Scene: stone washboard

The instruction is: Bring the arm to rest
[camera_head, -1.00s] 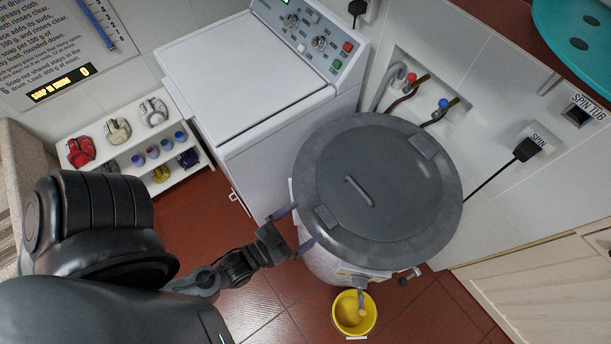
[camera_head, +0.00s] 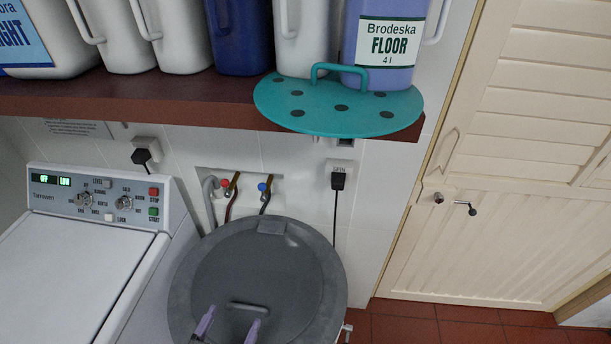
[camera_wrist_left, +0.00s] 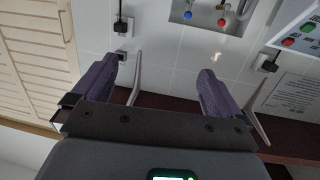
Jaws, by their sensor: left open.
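My left gripper (camera_head: 229,325) shows at the bottom of the head view, in front of the spin tub's grey lid (camera_head: 300,285). Only its two purple fingers show there, spread apart with nothing between them. The left wrist view shows the same gripper (camera_wrist_left: 157,88) with its fingers wide apart and empty. Its view is turned over, with the wall taps near the top. The head view does not settle whether the fingers touch the lid. The rest of the left arm is out of the head view. My right gripper is in neither view.
A white washer (camera_head: 75,275) stands left of the tub. A dark red shelf (camera_head: 150,103) above holds several jugs and a teal perforated disc (camera_head: 345,108), which overhangs its edge. Taps (camera_head: 262,187) are on the wall. A cream louvred door (camera_head: 490,240) and clear floor are at right.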

